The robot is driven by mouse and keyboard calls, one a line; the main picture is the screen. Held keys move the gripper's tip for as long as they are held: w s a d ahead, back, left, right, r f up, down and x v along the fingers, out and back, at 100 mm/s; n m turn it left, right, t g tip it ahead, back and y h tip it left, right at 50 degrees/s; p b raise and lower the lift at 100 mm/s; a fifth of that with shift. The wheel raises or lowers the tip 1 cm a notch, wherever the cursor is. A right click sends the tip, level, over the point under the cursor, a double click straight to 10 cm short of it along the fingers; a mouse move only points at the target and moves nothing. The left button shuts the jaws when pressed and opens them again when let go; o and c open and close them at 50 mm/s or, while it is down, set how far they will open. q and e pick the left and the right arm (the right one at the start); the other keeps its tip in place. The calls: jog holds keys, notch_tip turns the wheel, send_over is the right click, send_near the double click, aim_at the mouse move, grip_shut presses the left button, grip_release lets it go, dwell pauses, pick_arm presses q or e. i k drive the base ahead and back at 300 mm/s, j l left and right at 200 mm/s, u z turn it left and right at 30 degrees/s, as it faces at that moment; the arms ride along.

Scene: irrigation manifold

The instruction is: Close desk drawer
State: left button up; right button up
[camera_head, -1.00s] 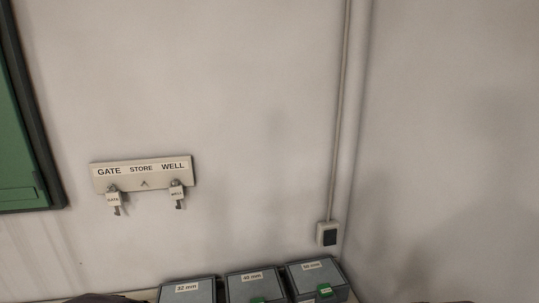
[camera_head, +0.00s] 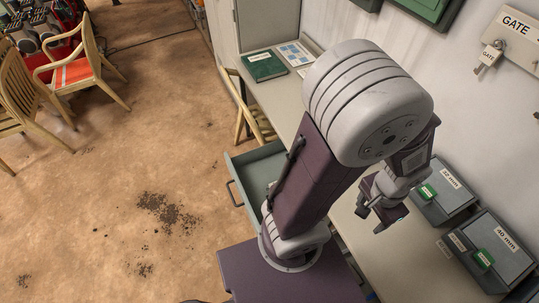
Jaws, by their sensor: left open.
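The desk drawer (camera_head: 258,168) is grey-green and pulled out from the desk (camera_head: 283,97), with a dark handle (camera_head: 234,193) on its front. Its inside looks empty where it shows; my left arm hides its right part. My left gripper (camera_head: 384,218) is open and empty, over the desktop to the right of the drawer and apart from it. My right gripper is out of view.
Grey boxes with green tags (camera_head: 444,190) stand on the desktop by the wall. A green book (camera_head: 264,66) and a printed sheet (camera_head: 295,53) lie at the far end. A wooden chair (camera_head: 254,117) stands beside the desk. Open brown floor (camera_head: 120,170) lies left.

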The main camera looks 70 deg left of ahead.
aim_at(252, 171)
jog(key=k+j+u, duration=0.1)
jog(key=u, duration=0.35)
jog(key=k+j+u, duration=0.15)
jog(key=u, duration=0.25)
jog(key=k+j+u, duration=0.1)
jog(key=u, duration=0.35)
jog(key=j+u, duration=0.25)
jog(key=u, duration=0.15)
jog(key=j+u, duration=0.25)
jog(key=u, duration=0.2)
jog(key=k, duration=0.05)
